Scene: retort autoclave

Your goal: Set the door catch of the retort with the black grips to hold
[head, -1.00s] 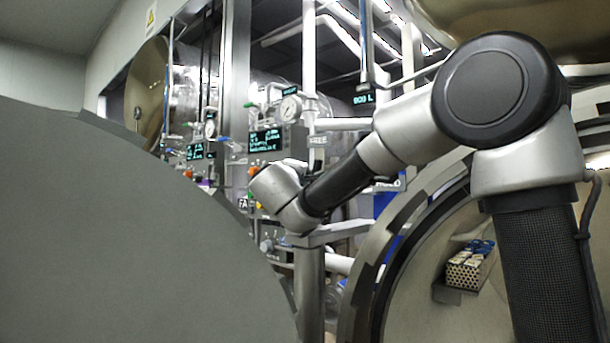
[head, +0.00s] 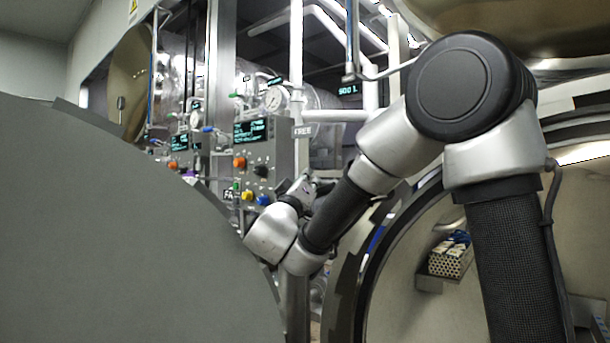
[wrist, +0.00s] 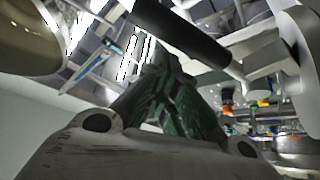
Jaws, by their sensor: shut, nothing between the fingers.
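My gripper (wrist: 163,62) is shut and empty in the wrist view, its dark fingers together and pointing up. A black cylindrical grip (wrist: 185,35) on a pale bar (wrist: 262,62) crosses just beyond the fingertips; I cannot tell whether they touch or whether this is the door catch. In the head view my forearm reaches down to the gap between the large grey door (head: 120,230) and the open retort (head: 390,270). The catch itself cannot be made out behind my arm.
Control panels (head: 250,150) with screens, coloured knobs and a gauge (head: 275,99) stand behind my wrist. White pipes (head: 297,60) rise behind the arm. A stacked load (head: 450,258) sits inside the open retort. The grey door fills the lower left.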

